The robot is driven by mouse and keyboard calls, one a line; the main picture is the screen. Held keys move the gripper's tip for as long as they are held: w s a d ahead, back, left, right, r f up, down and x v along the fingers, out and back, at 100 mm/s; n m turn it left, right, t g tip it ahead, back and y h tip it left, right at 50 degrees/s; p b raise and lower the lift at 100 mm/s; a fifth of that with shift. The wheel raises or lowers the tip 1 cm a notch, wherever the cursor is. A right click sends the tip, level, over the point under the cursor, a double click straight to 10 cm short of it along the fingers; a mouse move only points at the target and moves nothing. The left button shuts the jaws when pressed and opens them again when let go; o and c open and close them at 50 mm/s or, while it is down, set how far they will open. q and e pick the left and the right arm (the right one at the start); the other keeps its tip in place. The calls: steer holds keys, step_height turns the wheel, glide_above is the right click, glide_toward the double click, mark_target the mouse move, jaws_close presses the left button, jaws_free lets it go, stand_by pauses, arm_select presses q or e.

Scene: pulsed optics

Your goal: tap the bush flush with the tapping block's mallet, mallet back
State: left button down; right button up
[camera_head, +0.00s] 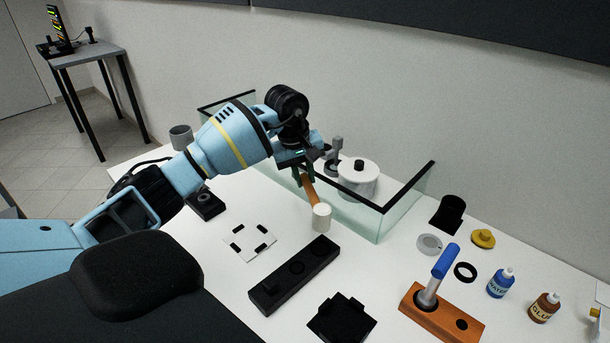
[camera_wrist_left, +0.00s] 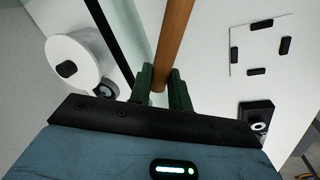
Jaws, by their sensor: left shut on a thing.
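My left gripper (camera_head: 304,177) is shut on the wooden handle of the mallet (camera_head: 312,194), which hangs tilted with its pale cylindrical head low. The head is near the far end of the long black block (camera_head: 278,288) on the white table; I cannot tell whether they touch. The block has round features along its top and a small raised part near its near end. I cannot make out the bush for certain. In the left wrist view the handle (camera_wrist_left: 175,38) runs between the green fingers (camera_wrist_left: 160,84); the mallet head is out of frame. My right gripper is not in view.
A glass-walled enclosure (camera_head: 400,213) with a white round pot (camera_head: 357,182) stands just behind the mallet. A white plate with black pads (camera_head: 249,243) lies left. A black fixture (camera_head: 341,318), a wooden stand with a blue-handled tool (camera_head: 441,312) and bottles (camera_head: 500,284) are at right.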

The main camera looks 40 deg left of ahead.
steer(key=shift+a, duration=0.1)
